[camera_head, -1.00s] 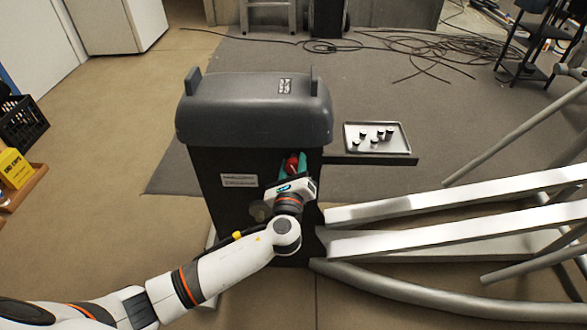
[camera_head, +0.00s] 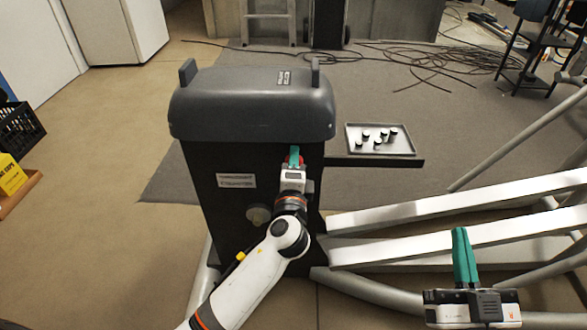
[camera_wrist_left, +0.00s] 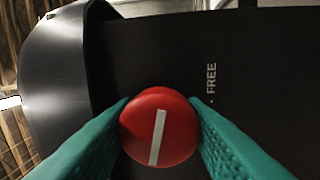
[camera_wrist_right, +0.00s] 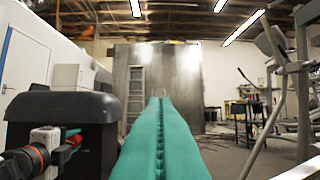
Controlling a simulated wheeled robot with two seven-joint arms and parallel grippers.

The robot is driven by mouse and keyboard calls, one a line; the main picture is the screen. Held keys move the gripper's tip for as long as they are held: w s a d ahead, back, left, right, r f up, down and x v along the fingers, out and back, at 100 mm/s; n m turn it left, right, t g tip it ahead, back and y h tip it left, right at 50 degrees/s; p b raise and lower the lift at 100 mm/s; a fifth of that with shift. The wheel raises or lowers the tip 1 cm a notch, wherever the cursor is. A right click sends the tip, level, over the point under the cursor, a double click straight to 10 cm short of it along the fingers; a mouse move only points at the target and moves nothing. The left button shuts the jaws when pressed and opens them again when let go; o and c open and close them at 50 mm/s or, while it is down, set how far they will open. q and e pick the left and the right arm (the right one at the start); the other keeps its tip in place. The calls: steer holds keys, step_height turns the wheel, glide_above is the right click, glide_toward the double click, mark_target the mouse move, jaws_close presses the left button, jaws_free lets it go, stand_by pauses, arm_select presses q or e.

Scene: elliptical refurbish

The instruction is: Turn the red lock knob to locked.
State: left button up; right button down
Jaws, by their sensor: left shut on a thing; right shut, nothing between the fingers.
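The red lock knob (camera_wrist_left: 160,126) is round with a white line across its face. It sits on the dark front of the console, below the grey lid, and its line runs nearly upright, slightly tilted, in the left wrist view. The word FREE (camera_wrist_left: 211,77) and a small dot are printed to the right of the knob in that view. My left gripper (camera_head: 295,154) is shut on the knob, with one teal finger on each side. The fingers mostly hide the knob in the head view. My right gripper (camera_head: 461,232) is shut and empty, away from the console, over the pale rails.
A tray (camera_head: 380,151) with several small dark pieces is on a shelf to the right. Pale rails (camera_head: 450,200) extend right. Cables (camera_head: 420,50) lie on the floor behind.

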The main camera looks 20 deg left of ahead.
arm_select(q)
steer(key=shift+n+b, duration=0.55)
steer(key=shift+n, duration=0.95)
arm_select(e)
steer(key=s+r+t+y, duration=0.1)
steer(key=s+r+t, duration=0.3)
steer(key=r+t, duration=0.1)
steer(key=shift+r+y, duration=0.2)
steer(key=shift+y, duration=0.2)
steer(key=shift+d, duration=0.1)
arm_select(q)
steer(key=o, duration=1)
steer(key=shift+p+v, duration=0.45)
steer(key=shift+v, duration=5.6)
arm_select(e)
steer(key=shift+w+f+g+h, duration=0.6)
steer(key=shift+w+f+g, duration=0.8)
steer(key=shift+f+g, duration=0.15)
